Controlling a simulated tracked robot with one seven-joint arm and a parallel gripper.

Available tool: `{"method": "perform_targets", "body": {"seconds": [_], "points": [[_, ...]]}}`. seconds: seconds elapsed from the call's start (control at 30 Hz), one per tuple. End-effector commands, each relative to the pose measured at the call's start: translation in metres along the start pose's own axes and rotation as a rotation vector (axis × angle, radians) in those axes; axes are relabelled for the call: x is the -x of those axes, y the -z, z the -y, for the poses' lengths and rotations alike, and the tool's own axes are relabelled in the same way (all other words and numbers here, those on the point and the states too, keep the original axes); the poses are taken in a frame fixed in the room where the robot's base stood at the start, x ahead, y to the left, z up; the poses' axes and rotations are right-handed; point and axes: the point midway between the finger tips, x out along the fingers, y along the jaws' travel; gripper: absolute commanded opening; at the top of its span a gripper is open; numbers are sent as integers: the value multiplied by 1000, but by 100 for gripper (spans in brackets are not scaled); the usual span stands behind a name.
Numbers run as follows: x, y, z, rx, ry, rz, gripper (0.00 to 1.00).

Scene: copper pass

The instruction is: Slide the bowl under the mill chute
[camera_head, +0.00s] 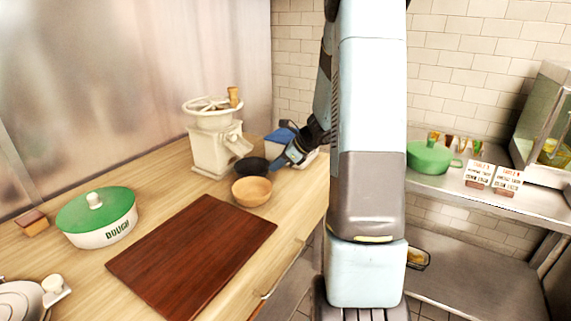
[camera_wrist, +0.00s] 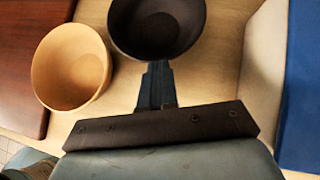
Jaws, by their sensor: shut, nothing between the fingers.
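The mill (camera_head: 213,140) is a cream hand grinder with a wheel on top, and its chute (camera_head: 239,147) slopes down to the right. A dark bowl (camera_head: 251,165) stands on the counter just below and to the right of the chute's end. It is at the top of the wrist view (camera_wrist: 158,25). A tan wooden bowl (camera_head: 251,191) stands in front of it, and at left in the wrist view (camera_wrist: 70,67). My gripper (camera_head: 277,162) is shut and empty. In the wrist view its fingertips (camera_wrist: 158,66) are at the dark bowl's near rim; I cannot tell whether they touch.
A white container with a blue lid (camera_head: 280,139) stands behind my gripper. A dark red-brown board (camera_head: 190,257) lies in front of the bowls. A green-lidded dough pot (camera_head: 97,218) is at left. A steel shelf with a green pot (camera_head: 430,158) is at right.

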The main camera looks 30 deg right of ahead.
Motion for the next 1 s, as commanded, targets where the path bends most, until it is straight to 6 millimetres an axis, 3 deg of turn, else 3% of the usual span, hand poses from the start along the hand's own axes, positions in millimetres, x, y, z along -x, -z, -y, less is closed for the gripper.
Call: {"method": "perform_targets", "body": {"seconds": [0.27, 0.57, 1.0], "points": [[0, 0, -1, 2, -3, -1, 0], [20, 22, 4, 5, -6, -1, 0], [101, 20, 5, 9, -6, 0, 0]]}}
